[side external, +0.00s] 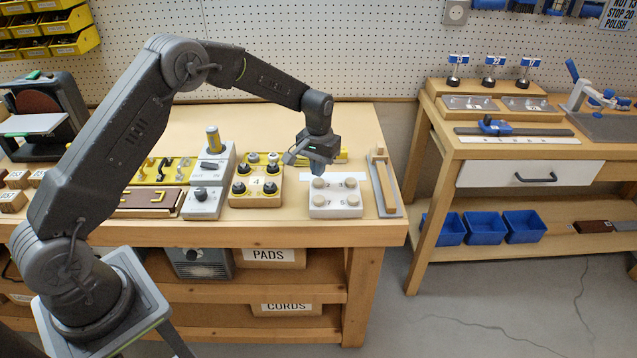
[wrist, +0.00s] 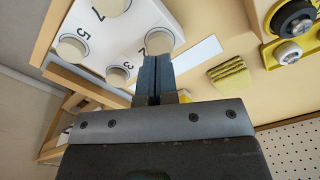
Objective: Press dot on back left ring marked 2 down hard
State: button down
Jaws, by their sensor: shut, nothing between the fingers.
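The white block (side external: 335,211) sits near the right end of the bench with several round beige dots on top. In the wrist view, printed marks 7, 5 and 3 are readable beside dots, and the mark by the dot nearest my fingertips (wrist: 160,41) is partly hidden and looks like a 2. That dot matches the back left one (side external: 319,183) in the side view. My gripper (wrist: 154,62) is shut and empty, with its tips overlapping the edge of that dot. It also shows in the side view (side external: 318,172). Contact cannot be told.
A wooden block with dark knobs, marked 4 (side external: 256,190), stands just left of the white block. A grey box with a yellow-topped post (side external: 213,150) is farther left. A wooden bar on a grey base (side external: 385,186) lies to the right.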

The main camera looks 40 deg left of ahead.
jog(key=shift+s+f, duration=0.1)
jog(key=shift+f, duration=1.2)
dwell(1.6)
notch_tip(320, 180, up, 11)
jog(key=shift+r, duration=0.2)
dwell(1.1)
